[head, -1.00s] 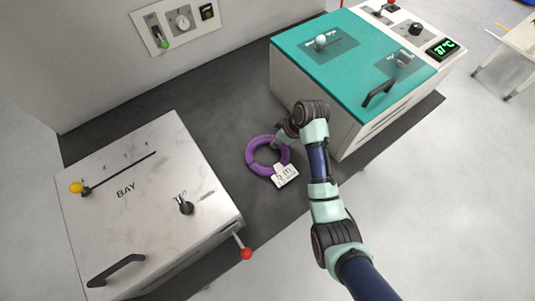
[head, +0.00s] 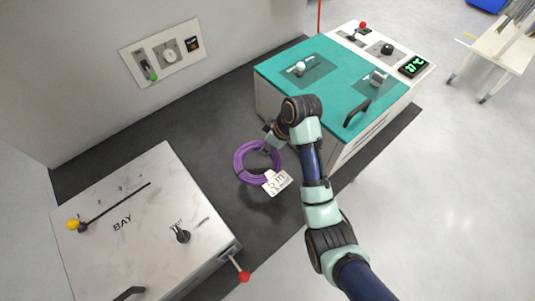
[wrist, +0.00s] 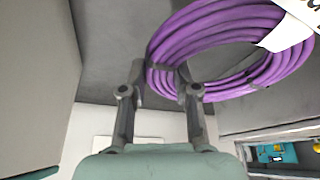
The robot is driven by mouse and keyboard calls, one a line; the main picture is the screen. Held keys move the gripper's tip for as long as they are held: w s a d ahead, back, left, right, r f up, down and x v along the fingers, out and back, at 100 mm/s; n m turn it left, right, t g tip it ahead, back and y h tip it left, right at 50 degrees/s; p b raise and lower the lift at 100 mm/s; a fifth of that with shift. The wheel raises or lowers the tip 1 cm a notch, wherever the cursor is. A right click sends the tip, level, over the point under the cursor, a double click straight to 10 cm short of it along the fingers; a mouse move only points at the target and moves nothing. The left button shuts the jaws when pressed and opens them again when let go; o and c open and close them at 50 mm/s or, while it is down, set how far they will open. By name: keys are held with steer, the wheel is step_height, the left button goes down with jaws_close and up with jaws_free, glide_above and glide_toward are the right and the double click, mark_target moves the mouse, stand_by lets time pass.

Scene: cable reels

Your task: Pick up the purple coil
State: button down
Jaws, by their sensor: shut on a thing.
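The purple coil (head: 238,166) is a ring of wound cable with a white tag (head: 278,182) on its near right side. In the head view it hangs from my gripper (head: 270,140) in front of the dark floor. The wrist view shows the coil (wrist: 215,25) close up, with the gripper fingers (wrist: 160,82) at its near side. My gripper is shut on the coil's rim. The tag's corner shows at the upper right of the wrist view. The exact contact of the fingers is partly hidden in the head view.
A white cabinet marked BAY (head: 150,225) stands at left, with a red-knobbed lever (head: 243,276). A teal-topped cabinet (head: 325,85) with a black handle stands at right. A wall panel (head: 163,52) is behind. Dark floor (head: 205,125) lies between the cabinets.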

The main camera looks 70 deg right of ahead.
step_height(320, 180, up, 10)
steer(key=p, duration=0.3)
steer(key=shift+f+p, duration=0.15)
steer(key=shift+p, duration=0.25)
stand_by(0.7)
